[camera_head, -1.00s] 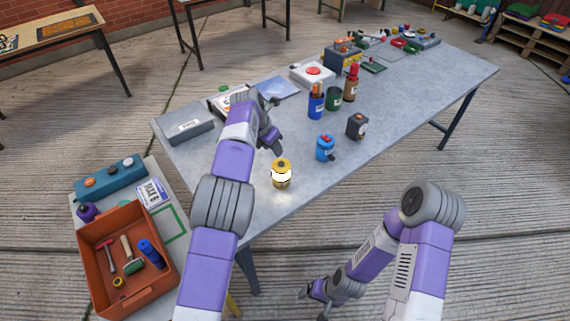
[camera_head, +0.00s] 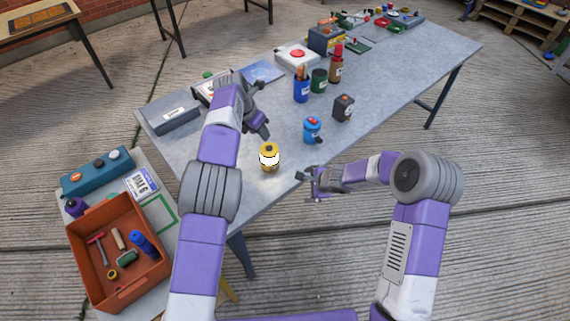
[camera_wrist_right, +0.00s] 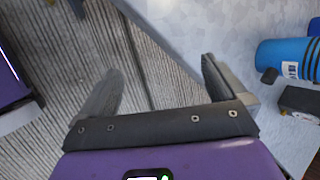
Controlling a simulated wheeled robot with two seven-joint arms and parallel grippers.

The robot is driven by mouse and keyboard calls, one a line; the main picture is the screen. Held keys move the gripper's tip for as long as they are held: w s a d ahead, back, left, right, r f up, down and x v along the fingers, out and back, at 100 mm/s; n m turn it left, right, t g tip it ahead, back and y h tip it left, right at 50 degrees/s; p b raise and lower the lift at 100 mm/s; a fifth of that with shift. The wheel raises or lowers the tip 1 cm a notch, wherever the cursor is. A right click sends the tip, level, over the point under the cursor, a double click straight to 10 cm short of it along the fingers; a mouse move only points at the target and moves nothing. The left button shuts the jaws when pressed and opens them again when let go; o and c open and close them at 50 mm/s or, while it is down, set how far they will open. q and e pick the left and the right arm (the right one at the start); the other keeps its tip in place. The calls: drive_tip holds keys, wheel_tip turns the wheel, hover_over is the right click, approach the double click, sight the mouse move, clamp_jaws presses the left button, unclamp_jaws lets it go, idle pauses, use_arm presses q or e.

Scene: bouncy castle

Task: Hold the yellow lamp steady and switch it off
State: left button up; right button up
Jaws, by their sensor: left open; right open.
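The yellow lamp (camera_head: 269,164) stands upright near the front edge of the grey table, its white band glowing and a dark spot on its yellow top. My left gripper (camera_head: 264,112) is open and empty over the table, behind the lamp and apart from it. My right gripper (camera_head: 304,187) is open and empty at the table's front edge, to the right of the lamp and apart from it. In the right wrist view its two spread fingers (camera_wrist_right: 160,82) have floor and table edge between them. The yellow lamp does not show there.
A blue lamp-like item (camera_head: 312,130) stands right of the yellow lamp; it seems to show in the right wrist view (camera_wrist_right: 285,58). A dark grey item (camera_head: 343,108) stands beyond it. Cups and boxes fill the far part. An orange crate of tools (camera_head: 83,287) is at lower left.

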sight(277, 162)
drive_tip(key=w+a+r+m+t+y, duration=0.1)
drive_tip(key=w+a+m+y, duration=0.1)
drive_tip(key=w+a+r+m+t+y, duration=0.1)
drive_tip(key=w+a+m, duration=0.1)
drive_tip(key=m, duration=0.1)
drive_tip(key=w+a+r+m+y, duration=0.1)
drive_tip(key=w+a+m+y, duration=0.1)
drive_tip(key=a, duration=0.1)
drive_tip(key=shift+w+r+t+y, duration=0.3)
drive_tip(key=shift+w+r+t, duration=0.05)
drive_tip(key=shift+r+t, duration=0.05)
drive_tip(key=shift+a+r+m+y, duration=0.1)
drive_tip(key=shift+a+m+y, duration=0.4)
drive_tip(key=shift+a+m, duration=0.1)
drive_tip(key=shift+x, duration=3.75)
drive_tip(key=shift+c, duration=0.2)
drive_tip(key=c, duration=1.2)
use_arm(q)
clamp_jaws()
use_arm(e)
drive_tip(key=shift+r, duration=0.1)
drive_tip(key=shift+c, duration=0.4)
use_arm(q)
drive_tip(key=shift+d, duration=0.1)
